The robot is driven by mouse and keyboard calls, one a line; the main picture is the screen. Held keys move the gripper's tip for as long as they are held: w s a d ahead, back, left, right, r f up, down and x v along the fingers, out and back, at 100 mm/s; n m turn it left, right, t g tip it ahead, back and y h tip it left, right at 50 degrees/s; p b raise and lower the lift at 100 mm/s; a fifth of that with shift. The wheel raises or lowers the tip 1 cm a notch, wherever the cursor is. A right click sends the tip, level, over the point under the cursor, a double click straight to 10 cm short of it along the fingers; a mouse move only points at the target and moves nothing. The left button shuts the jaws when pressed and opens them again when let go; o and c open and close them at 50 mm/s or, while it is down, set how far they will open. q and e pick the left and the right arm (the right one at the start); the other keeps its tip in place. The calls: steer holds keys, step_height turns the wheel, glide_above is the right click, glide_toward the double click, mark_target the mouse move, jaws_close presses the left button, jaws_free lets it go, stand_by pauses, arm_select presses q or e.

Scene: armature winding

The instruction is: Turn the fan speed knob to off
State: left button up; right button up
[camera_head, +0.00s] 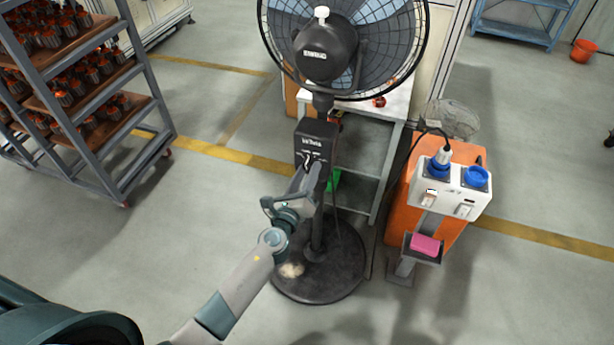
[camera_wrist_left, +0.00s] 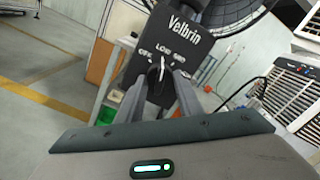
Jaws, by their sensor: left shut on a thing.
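The black pedestal fan (camera_head: 325,50) stands in the middle of the head view. Its control box (camera_head: 316,138) sits on the pole and faces me. In the left wrist view the control box (camera_wrist_left: 172,45) reads "Velbrin", with OFF at left, LOW at top and a third label at right. The speed knob (camera_wrist_left: 155,74) sits below these labels, and its white mark points up near LOW. My left gripper (camera_head: 312,170) is at the box, and its fingers are shut on the knob in the left wrist view (camera_wrist_left: 158,86). My right gripper is not in view.
A shelf rack (camera_head: 95,100) of copper-wound parts stands at left. A small table (camera_head: 390,108) is behind the fan. Floor in front is clear.

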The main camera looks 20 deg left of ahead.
arm_select(q)
steer(key=n+b, duration=0.1)
steer(key=n, duration=0.4)
steer(key=shift+n+b, duration=0.3)
steer(key=shift+b, duration=0.05)
steer(key=shift+n, duration=1.7)
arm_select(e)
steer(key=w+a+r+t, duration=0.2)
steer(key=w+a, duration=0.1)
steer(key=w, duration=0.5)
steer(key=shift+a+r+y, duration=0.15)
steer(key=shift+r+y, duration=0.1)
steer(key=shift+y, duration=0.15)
arm_select(q)
steer(key=o, duration=1.1)
steer(key=shift+c, duration=0.2)
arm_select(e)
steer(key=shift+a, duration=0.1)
